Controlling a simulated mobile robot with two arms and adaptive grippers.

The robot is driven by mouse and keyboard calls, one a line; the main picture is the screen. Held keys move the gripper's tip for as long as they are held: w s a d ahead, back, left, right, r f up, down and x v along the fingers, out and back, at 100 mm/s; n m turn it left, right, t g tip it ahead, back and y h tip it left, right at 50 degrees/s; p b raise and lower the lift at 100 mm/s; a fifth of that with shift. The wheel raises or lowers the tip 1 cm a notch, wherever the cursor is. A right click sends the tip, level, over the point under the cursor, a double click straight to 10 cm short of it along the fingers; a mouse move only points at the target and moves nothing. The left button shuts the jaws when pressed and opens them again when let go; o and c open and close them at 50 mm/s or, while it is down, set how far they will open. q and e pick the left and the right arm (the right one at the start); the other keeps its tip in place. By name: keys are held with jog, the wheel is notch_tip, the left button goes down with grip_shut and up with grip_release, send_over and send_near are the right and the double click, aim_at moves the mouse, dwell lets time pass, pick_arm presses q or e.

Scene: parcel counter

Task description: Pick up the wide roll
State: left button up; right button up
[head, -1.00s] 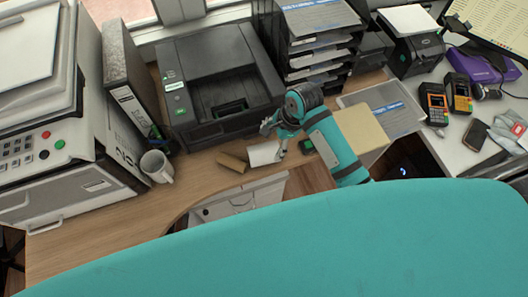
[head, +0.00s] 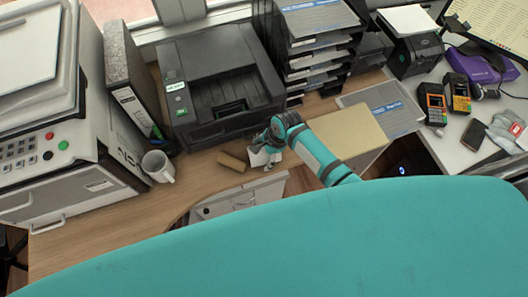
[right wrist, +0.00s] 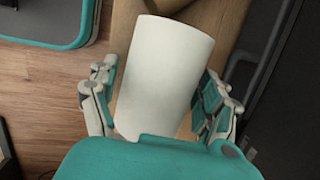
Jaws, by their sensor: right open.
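A wide white roll (head: 257,160) lies on the wooden desk in front of the printer, partly hidden by my right gripper in the head view. My right gripper (head: 266,150) is over it with its jaws open. In the right wrist view the white roll (right wrist: 166,65) sits between the two spread fingers of the right gripper (right wrist: 157,82), one finger on each side. Whether either finger touches it is hard to tell. A narrower brown roll (head: 232,161) lies just left of it. My left gripper is not in view.
A black printer (head: 222,85) stands behind the rolls, with a paper tray stack (head: 318,45) to its right. A white mug (head: 157,166) stands to the left. A beige folder (head: 348,132) lies to the right. The desk's front edge is close below the rolls.

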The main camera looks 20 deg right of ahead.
jog(key=shift+f, duration=0.2)
dwell(0.6)
jog(key=shift+c, duration=0.3)
jog(key=c, duration=1.1)
